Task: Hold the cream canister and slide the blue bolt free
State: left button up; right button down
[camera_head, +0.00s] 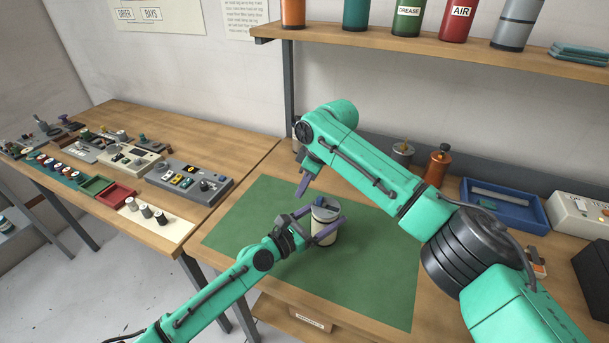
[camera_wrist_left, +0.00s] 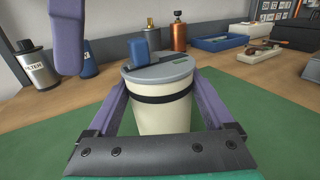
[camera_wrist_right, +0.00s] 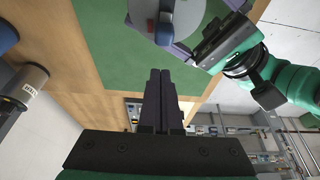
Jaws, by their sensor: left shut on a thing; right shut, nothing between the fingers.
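The cream canister (camera_head: 327,236) stands upright on the green mat (camera_head: 375,280), with a grey lid; it fills the middle of the left wrist view (camera_wrist_left: 162,112). A dark band runs around it below the lid. The blue bolt (camera_wrist_left: 138,53) stands up at the lid's left side in that view, and also shows in the right wrist view (camera_wrist_right: 165,24). My left gripper (camera_head: 312,224) is shut on the canister's body, one finger on each side. My right gripper (camera_head: 302,188) is shut and empty, to the left of the canister's top and apart from the bolt.
A filter can (camera_wrist_left: 39,72) and a blue can (camera_wrist_left: 83,60) stand behind the mat. A copper bottle (camera_head: 437,166) and a blue tray (camera_head: 505,205) are at the back right. A shelf (camera_head: 430,48) with cans hangs above. The mat around the canister is clear.

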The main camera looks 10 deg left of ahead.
aim_at(325, 206)
pick_arm(q)
jog(key=shift+d, duration=0.15)
pick_arm(e)
jog(key=d, duration=0.1)
jog(key=s+d, duration=0.1)
jog(key=d, duration=0.1)
jog(key=shift+d, duration=0.15)
jog(key=d, duration=0.2)
jog(key=s+d, duration=0.1)
jog(key=d, duration=0.1)
jog(key=shift+s, duration=0.15)
pick_arm(q)
jog(key=shift+a, duration=0.2)
pick_arm(e)
jog(key=shift+a, duration=0.15)
